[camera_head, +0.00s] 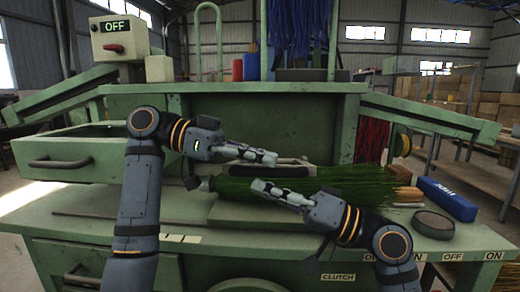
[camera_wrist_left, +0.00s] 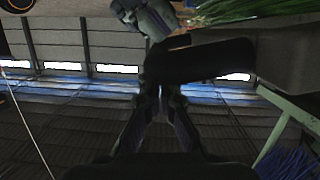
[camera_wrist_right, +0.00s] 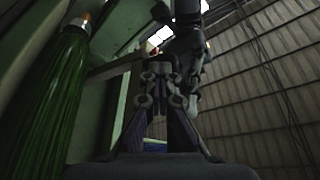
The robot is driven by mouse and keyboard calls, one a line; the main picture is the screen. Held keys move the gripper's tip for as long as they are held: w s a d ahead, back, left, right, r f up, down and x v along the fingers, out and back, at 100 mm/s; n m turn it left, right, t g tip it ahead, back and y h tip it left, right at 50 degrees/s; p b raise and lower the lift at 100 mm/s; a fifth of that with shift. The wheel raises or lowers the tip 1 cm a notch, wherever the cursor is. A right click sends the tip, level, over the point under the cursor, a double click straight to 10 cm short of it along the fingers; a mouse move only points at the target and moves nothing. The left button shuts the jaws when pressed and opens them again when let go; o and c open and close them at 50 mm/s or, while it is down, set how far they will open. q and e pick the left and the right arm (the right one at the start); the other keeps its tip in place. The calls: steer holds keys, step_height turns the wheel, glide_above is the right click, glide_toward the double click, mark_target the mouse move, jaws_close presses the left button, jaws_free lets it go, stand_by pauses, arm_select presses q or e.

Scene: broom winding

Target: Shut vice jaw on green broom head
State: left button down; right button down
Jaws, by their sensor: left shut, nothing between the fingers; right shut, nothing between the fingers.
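The green broom head (camera_head: 365,179) lies across the middle of the green bench, its bristles fanning to the right. It also shows at the left of the right wrist view (camera_wrist_right: 50,95) and at the top of the left wrist view (camera_wrist_left: 240,8). A dark bar with a grey part (camera_head: 290,170), perhaps the vice jaw, sits just behind the bristles; whether it presses on them I cannot tell. My left gripper (camera_head: 272,158) is shut and empty, above and in front of that bar. My right gripper (camera_head: 256,186) is shut and empty, in front of the bristles.
A blue box (camera_head: 447,198) and a round dark dish (camera_head: 433,224) stand on the bench at right. An open drawer (camera_head: 65,158) juts out at left. A control box reading OFF (camera_head: 120,38) stands at upper left. Red bristles (camera_head: 371,140) hang behind.

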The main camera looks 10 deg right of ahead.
arm_select(q)
steer(key=shift+s+a+f+m, duration=0.15)
steer(key=shift+f, duration=0.35)
steer(key=shift+s+a+f+m, duration=0.1)
steer(key=shift+s+f+m, duration=0.05)
steer(key=shift+f, duration=0.5)
arm_select(e)
steer(key=shift+s+a+r, duration=0.1)
steer(key=shift+a, duration=0.1)
steer(key=c, duration=2.1)
jaws_free()
steer(key=o, duration=0.5)
steer(key=shift+s+r, duration=0.1)
steer(key=shift+s, duration=0.05)
steer(key=o, duration=0.3)
steer(key=shift+d, duration=0.1)
steer(key=shift+r, duration=0.1)
